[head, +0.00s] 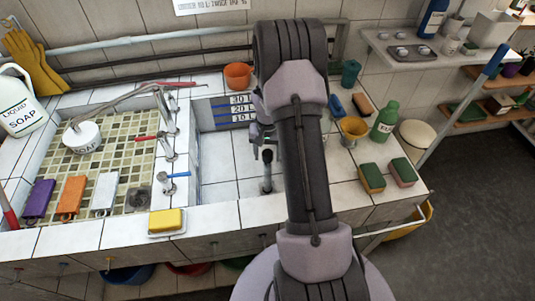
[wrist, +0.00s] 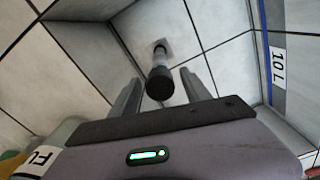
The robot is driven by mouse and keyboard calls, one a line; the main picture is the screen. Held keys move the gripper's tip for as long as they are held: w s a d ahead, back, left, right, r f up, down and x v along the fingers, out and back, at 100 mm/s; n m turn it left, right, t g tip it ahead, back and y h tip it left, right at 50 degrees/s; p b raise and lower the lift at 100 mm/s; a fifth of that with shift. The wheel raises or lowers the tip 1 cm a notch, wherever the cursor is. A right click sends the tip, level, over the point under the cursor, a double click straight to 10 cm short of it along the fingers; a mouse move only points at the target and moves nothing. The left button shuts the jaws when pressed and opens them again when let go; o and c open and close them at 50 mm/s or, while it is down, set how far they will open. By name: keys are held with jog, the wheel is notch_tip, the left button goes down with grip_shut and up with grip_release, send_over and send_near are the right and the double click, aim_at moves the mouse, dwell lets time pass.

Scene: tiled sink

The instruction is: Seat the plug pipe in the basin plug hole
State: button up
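The plug pipe (head: 267,182) stands about upright on the floor of the right basin (head: 222,168). In the wrist view the pipe (wrist: 160,84) has a thick black top and a paler shaft. Its foot meets a small light patch on the tiles; the plug hole itself is hidden, so I cannot tell how deep the pipe sits. My gripper (head: 263,145) is down in the basin above the pipe, partly hidden by my arm. In the wrist view my gripper (wrist: 162,80) is open, one finger on each side of the black top, with gaps showing.
A depth scale (head: 238,112) marks the basin's back wall. Taps (head: 166,150) stand along the left divider. A yellow sponge (head: 167,220) lies on the front rim. An orange cup (head: 239,76) stands behind; a brass cup (head: 353,131) and green bottle (head: 385,122) stand right.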

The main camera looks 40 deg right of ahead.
jog(key=shift+r, duration=0.1)
jog(key=a+r+n+t+p, duration=0.15)
jog(key=a+r, duration=0.25)
jog(key=r, duration=0.7)
jog(key=a+r+m+p, duration=0.1)
jog(key=a+r+p, duration=0.2)
jog(key=r, duration=0.8)
jog(key=s+a+r+n+t, duration=0.1)
jog(key=s+a+r, duration=0.2)
jog(key=a+r, duration=0.35)
jog(key=s+a+r+n+t, duration=0.1)
jog(key=s+a+r, duration=0.2)
jog(key=a+r, duration=0.3)
jog(key=s+a+r+n+t+y, duration=0.2)
jog(key=s+a, duration=0.9)
jog(key=s, duration=0.1)
jog(key=shift+w+f+b, duration=0.2)
jog(key=shift+f+b, duration=2.2)
jog(key=shift+f, duration=0.1)
